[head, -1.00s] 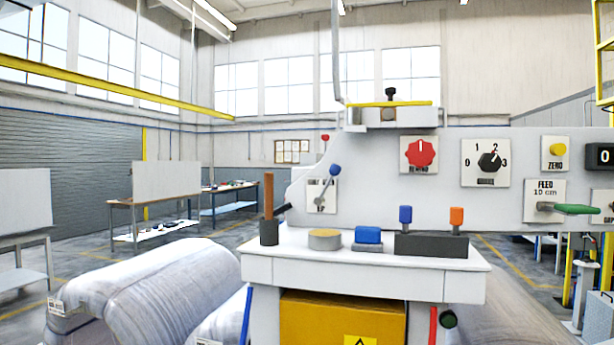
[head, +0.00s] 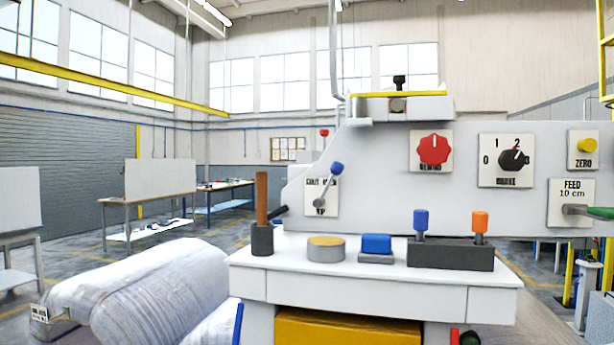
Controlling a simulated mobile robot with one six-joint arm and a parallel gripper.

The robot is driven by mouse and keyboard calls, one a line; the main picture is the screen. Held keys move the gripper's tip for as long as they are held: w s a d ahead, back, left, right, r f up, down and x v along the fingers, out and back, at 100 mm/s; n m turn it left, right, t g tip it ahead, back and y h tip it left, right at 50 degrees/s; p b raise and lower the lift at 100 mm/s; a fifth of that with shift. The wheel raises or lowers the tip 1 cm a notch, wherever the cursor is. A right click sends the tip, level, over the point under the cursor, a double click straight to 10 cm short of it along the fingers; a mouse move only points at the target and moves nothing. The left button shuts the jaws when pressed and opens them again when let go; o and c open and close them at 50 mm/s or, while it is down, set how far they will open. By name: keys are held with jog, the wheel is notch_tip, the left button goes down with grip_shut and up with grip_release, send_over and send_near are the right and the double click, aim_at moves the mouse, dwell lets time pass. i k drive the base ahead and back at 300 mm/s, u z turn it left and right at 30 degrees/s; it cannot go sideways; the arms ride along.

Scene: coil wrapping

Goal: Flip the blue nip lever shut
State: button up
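The blue nip lever (head: 329,183) is on the left part of the grey machine panel. Its blue knob (head: 337,168) is up and to the right, and its thin grey rod slants down to a pivot on a white label plate (head: 314,209). The plate has lettering above and below the pivot, partly covered by the lever and too small to read fully. My gripper and arm are not in view.
Below the lever, a white table (head: 350,272) holds a dark cup with a brown handle (head: 262,240), a tan round block (head: 326,249), a blue block (head: 376,244) and a dark holder (head: 449,256). A red knob (head: 435,149) and dial (head: 511,158) are to the right. Wrapped rolls (head: 150,285) lie left.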

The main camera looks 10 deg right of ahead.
aim_at(336, 168)
jog(key=u, duration=0.05)
jog(key=k, duration=0.5)
jog(key=z, duration=2)
jog(key=k, duration=1.45)
jog(key=u, duration=0.55)
jog(key=i, duration=1.05)
